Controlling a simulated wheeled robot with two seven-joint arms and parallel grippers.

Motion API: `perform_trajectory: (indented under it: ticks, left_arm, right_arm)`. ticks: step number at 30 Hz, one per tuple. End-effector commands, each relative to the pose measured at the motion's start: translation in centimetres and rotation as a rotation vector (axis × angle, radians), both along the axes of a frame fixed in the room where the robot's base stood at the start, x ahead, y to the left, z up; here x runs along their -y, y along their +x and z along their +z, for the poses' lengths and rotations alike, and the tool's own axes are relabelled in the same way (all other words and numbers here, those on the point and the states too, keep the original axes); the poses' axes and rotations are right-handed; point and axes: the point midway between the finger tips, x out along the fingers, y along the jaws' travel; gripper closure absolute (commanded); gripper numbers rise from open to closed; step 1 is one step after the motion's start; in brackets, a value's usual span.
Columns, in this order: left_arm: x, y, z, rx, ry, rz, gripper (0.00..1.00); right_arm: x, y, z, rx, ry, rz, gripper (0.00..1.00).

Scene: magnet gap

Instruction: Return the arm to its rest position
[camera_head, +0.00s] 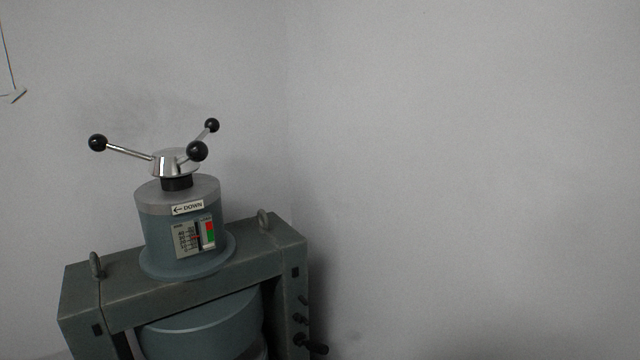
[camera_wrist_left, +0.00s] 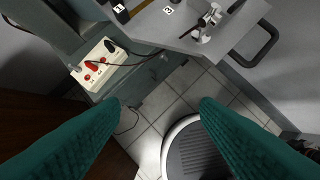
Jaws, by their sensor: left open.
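My left gripper (camera_wrist_left: 160,110) shows in the left wrist view as two green fingers set wide apart. It is open, with nothing between the fingertips. Below it are the tiled floor and a round ribbed dark thing with a pale rim. In the head view the magnet machine (camera_head: 185,265) stands at the lower left, a grey-green frame with a cylinder on top. Its three-armed handle (camera_head: 175,163) has black ball knobs. Neither gripper nor either arm shows in the head view. My right gripper is in neither view.
In the left wrist view a panel with red and black plugs (camera_wrist_left: 98,67) and a dark cable is at the upper left. Plain wall (camera_head: 470,150) fills the head view's right side.

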Motion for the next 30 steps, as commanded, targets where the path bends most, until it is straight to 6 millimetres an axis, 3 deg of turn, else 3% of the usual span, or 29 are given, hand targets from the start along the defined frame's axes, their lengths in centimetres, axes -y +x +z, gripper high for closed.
perform_trajectory:
  ticks: [5, 14, 20, 23, 30]
  left_arm:
    - [-0.6, -2.9, 0.6, -0.134, 0.026, 0.009, 0.43]
    - [-0.3, -1.4, -7.4, -0.171, 0.028, 0.005, 0.43]
    - [-0.1, -1.4, -14.5, -0.201, 0.03, 0.0, 0.43]
    - [-0.2, -2.1, -19.4, -0.221, 0.032, -0.005, 0.43]
    - [-0.9, -7.0, -31.1, -0.275, 0.04, -0.016, 0.43]
  right_arm:
    - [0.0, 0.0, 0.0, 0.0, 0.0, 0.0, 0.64]
    - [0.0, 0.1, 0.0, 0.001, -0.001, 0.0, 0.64]
    - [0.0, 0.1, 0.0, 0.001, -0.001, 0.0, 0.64]
    - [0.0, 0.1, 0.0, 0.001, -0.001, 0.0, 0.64]
    - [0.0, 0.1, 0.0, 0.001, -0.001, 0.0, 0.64]
